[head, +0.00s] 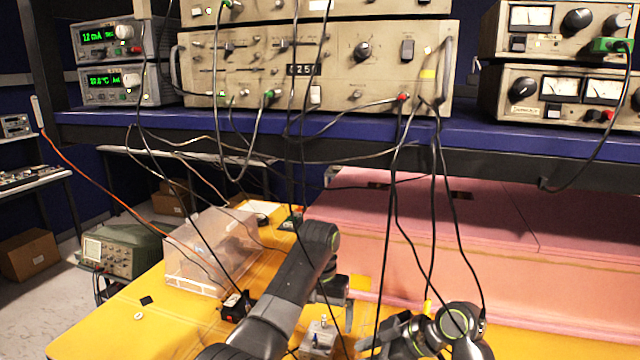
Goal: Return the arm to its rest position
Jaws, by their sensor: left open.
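My left arm reaches in from the bottom and bends at a dark elbow-like joint over the yellow table (95,335). My left gripper (335,318) hangs below that joint, pointing down with its fingers apart. My right arm shows at the bottom, right of the left one. Its dark gripper end (388,338) points left, low over the table, and its fingers are not clear.
A large clear box (212,250) and a small black device (235,306) are left of my left arm. Pink foam (440,235) walls the back right. Black cables hang from the instrument rack (330,65) in front of the work area. A green oscilloscope (122,252) is at left.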

